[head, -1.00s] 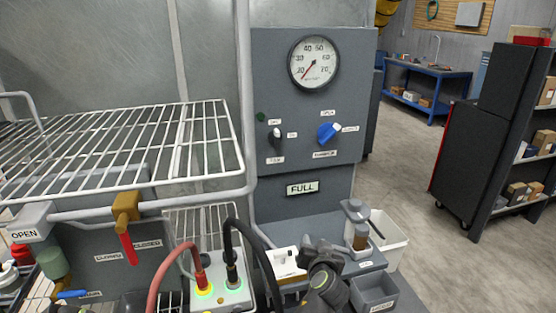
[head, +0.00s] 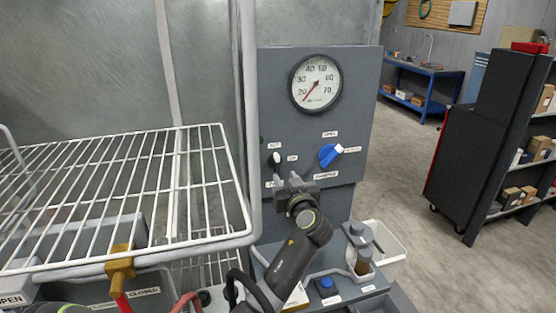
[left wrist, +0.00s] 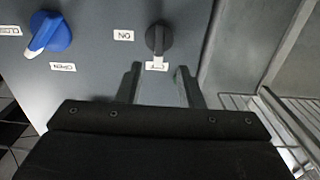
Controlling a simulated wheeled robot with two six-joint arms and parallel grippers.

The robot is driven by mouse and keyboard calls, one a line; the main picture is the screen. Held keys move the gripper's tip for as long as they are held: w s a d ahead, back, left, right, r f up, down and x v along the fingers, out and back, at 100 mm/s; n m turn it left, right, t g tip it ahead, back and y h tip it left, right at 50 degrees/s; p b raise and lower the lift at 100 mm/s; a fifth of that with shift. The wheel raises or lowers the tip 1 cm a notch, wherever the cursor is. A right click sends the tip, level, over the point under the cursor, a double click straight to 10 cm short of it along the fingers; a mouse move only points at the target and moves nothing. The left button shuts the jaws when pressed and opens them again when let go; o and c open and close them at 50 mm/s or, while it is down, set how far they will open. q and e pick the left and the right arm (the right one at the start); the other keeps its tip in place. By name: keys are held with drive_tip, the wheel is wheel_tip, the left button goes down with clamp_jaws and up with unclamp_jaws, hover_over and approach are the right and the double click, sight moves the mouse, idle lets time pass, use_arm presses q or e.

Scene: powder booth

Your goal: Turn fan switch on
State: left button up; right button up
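The fan switch (head: 275,158) is a small dark knob on the grey control panel (head: 350,110), below the gauge. In the left wrist view the fan switch (left wrist: 159,37) appears upside down; its handle points toward the OFF label, with the ON label (left wrist: 123,35) to its side. My left gripper (head: 287,177) is in front of the panel, just below the switch. In the left wrist view its two fingers (left wrist: 157,68) are spread with nothing between them, apart from the knob. My right gripper is not in view.
A blue selector knob (head: 330,154) sits right of the switch. A gauge (head: 316,83) is above. A wire rack (head: 130,190) is at the left.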

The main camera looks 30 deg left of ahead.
sight(278, 165)
use_arm(q)
drive_tip(key=p+x, duration=0.2)
drive_tip(key=x, duration=0.4)
drive_tip(key=shift+w+r, duration=0.15)
drive_tip(key=shift+x, duration=0.85)
drive_tip(key=shift+c, duration=0.2)
clamp_jaws()
